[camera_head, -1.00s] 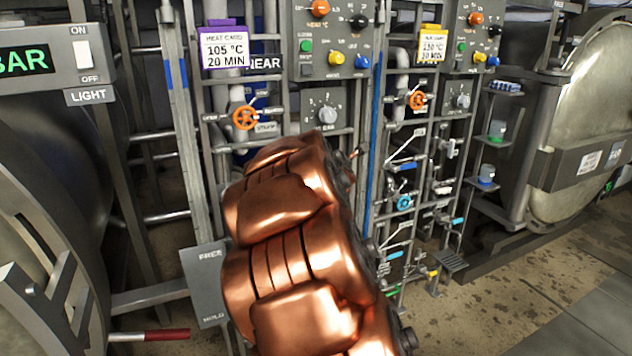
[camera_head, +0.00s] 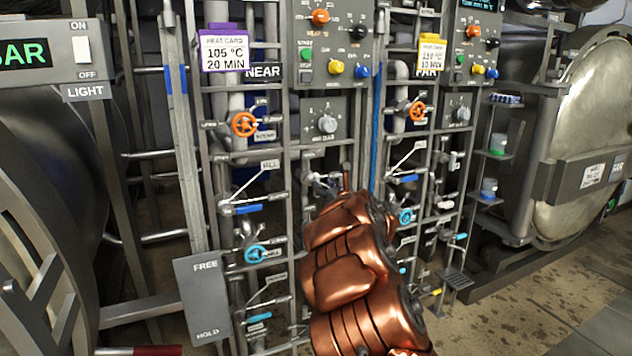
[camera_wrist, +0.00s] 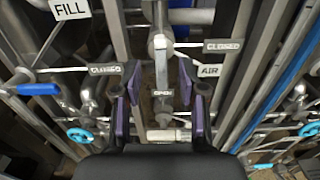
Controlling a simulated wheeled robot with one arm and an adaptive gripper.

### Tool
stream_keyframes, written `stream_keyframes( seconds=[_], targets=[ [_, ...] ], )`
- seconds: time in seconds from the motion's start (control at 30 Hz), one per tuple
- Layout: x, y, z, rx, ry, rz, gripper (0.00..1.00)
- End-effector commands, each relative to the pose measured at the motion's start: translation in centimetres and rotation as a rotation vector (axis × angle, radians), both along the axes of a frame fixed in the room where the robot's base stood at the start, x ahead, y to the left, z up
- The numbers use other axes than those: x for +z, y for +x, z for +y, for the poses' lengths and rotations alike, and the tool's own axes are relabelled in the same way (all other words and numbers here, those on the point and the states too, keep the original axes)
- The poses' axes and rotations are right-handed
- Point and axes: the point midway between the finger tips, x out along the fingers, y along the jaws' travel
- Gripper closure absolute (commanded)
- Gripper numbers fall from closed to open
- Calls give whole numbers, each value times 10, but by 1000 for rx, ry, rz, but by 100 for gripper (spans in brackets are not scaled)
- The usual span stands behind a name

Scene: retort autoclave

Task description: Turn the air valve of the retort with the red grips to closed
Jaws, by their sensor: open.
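In the wrist view my gripper (camera_wrist: 157,84) is open, its two dark purple-lined fingers on either side of the grey air valve (camera_wrist: 161,52). The valve's metal body or lever runs up and down the picture between them. I cannot tell whether a finger touches it. In the head view a bar with a red grip (camera_head: 158,350) shows at the near left retort (camera_head: 45,200). My copper-coloured arm hides part of the NEAR panel.
Left of my gripper are a FILL plate (camera_wrist: 70,9), a blue lever (camera_wrist: 38,89) and a blue handwheel (camera_wrist: 80,135). Pipes and rails crowd both sides. The FAR panel (camera_head: 427,72) and another retort (camera_head: 585,140) stand to the right; floor is open at lower right.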

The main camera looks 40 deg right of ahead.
Motion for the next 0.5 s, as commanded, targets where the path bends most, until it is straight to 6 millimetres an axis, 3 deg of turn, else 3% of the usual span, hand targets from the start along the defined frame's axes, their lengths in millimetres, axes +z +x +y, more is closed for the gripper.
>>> stream_keyframes(
  seconds=[0.5],
  targets=[
    [-1, 51, -18, -1, 3, 1, 58]
  ],
)
